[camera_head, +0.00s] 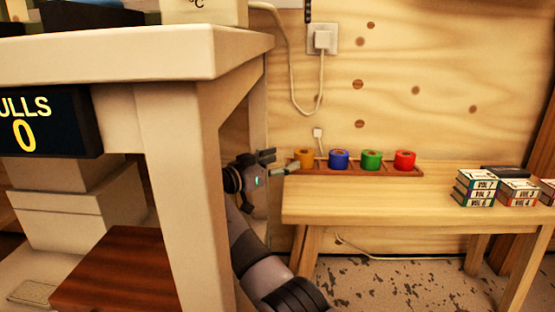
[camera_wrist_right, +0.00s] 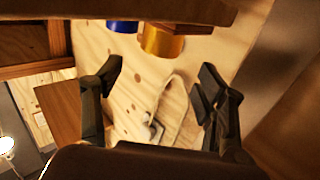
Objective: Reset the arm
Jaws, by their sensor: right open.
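My right arm reaches up between the cream workbench leg and the small wooden table. My right gripper (camera_head: 274,164) is at the table's left end, close to the orange roll (camera_head: 303,158). In the right wrist view the two dark fingers (camera_wrist_right: 160,82) stand wide apart with nothing held between them. Blue (camera_head: 339,159), green (camera_head: 371,160) and red (camera_head: 404,160) rolls stand in a row with the orange one on a wooden rack (camera_head: 418,173). The orange roll (camera_wrist_right: 162,42) and blue roll (camera_wrist_right: 123,27) also show at the top of the wrist view. My left gripper is out of view.
The cream workbench (camera_head: 180,58) fills the left, its leg (camera_head: 185,190) close beside my right arm. Stacked books (camera_head: 475,189) stand at the right of the wooden table (camera_head: 380,205). A white cable and plug (camera_head: 322,40) hang on the wall. The table's middle is clear.

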